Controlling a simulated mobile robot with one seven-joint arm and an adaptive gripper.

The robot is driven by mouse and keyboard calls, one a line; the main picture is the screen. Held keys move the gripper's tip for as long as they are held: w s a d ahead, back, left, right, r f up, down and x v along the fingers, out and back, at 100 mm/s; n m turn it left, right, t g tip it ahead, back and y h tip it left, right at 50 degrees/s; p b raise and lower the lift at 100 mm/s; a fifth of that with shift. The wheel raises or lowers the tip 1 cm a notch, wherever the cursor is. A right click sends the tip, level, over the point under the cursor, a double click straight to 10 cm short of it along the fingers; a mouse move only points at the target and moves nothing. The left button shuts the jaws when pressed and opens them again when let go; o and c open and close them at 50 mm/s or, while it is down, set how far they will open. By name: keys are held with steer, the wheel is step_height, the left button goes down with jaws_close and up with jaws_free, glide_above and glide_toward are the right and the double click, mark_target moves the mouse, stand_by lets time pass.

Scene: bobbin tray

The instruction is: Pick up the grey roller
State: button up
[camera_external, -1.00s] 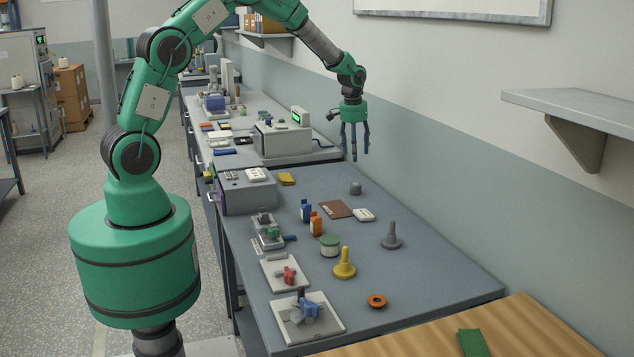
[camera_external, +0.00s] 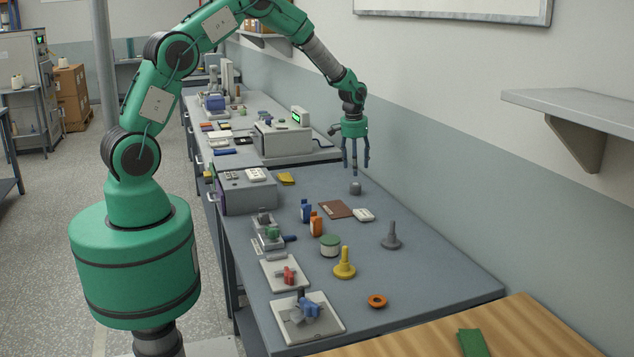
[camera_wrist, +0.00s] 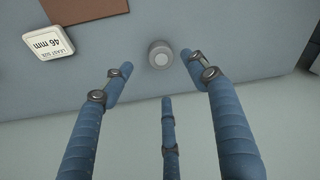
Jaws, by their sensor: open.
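The grey roller (camera_external: 355,188) is a short round piece standing on the grey-blue bench near its wall side. In the wrist view the grey roller (camera_wrist: 161,55) shows from above, with a pale round top, beyond the fingertips and between the two outer fingers. My gripper (camera_external: 355,170) has three blue fingers pointing down, just above the roller. In the wrist view my gripper (camera_wrist: 158,85) is open, with its fingers spread and nothing between them. I cannot tell its exact height above the roller.
A white label block (camera_external: 364,215) and a brown card (camera_external: 335,209) lie near the roller. A grey spindle (camera_external: 391,237), a yellow spindle (camera_external: 344,266) and a green-topped spool (camera_external: 330,245) stand nearer the camera. The wall runs along the bench's right side.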

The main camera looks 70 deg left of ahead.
mark_target(355, 183)
steer(key=shift+w+a+f, duration=0.1)
steer(key=shift+f, duration=0.9)
steer(key=shift+w+a+f, duration=0.1)
steer(key=shift+f, duration=0.9)
steer(key=shift+w+a+f+b, duration=0.15)
steer(key=shift+f+b, duration=0.1)
steer(key=shift+f, duration=1.05)
steer(key=shift+a+f+b, duration=0.15)
steer(key=shift+f+b, duration=0.05)
steer(key=shift+f, duration=1.05)
steer(key=shift+c, duration=0.6)
steer(key=c, duration=1.2)
